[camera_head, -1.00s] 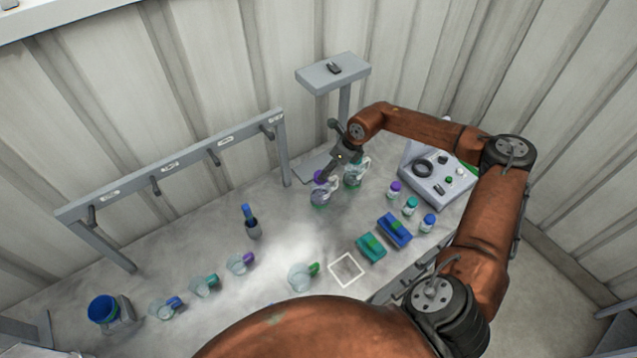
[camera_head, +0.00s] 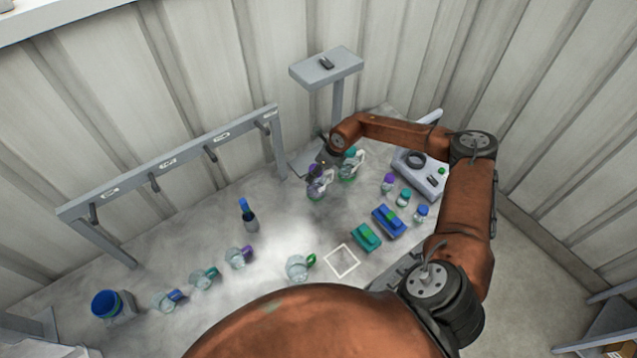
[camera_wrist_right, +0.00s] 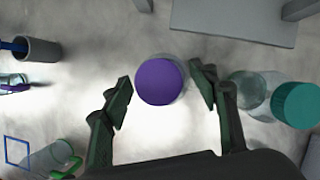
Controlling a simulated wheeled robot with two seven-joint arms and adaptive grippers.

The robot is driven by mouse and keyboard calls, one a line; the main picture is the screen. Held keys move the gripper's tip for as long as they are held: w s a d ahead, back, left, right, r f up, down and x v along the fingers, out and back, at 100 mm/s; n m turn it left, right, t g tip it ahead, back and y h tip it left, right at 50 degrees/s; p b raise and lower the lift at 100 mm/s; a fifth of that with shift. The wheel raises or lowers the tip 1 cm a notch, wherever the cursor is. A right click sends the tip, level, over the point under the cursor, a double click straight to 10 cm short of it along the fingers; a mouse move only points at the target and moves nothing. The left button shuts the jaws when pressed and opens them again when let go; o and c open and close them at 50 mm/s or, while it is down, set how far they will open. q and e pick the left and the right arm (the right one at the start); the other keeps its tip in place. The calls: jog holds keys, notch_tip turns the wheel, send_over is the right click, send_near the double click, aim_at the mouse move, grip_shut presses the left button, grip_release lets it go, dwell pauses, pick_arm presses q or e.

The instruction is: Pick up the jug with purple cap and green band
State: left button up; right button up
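The jug with the purple cap (camera_head: 317,189) stands upright at the back of the table in the head view, left of a jug with a teal cap (camera_head: 349,166). Its green band shows low on the body. In the right wrist view its purple cap (camera_wrist_right: 160,82) lies between the fingers of my right gripper (camera_wrist_right: 165,88). The fingers are spread, with a gap beside the cap on each side. The gripper also shows above the jug in the head view (camera_head: 320,165). The teal-capped jug (camera_wrist_right: 297,105) is close outside the right finger. My left gripper is not in view.
A grey scale-like stand (camera_head: 327,67) rises behind the jugs. A hook rack (camera_head: 170,162) stands to the left. Small bottles (camera_head: 403,198), a control box (camera_head: 420,172) and blue and green blocks (camera_head: 388,220) lie to the right.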

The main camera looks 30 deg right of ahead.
grip_shut()
jog(key=shift+r, duration=0.1)
dwell(0.4)
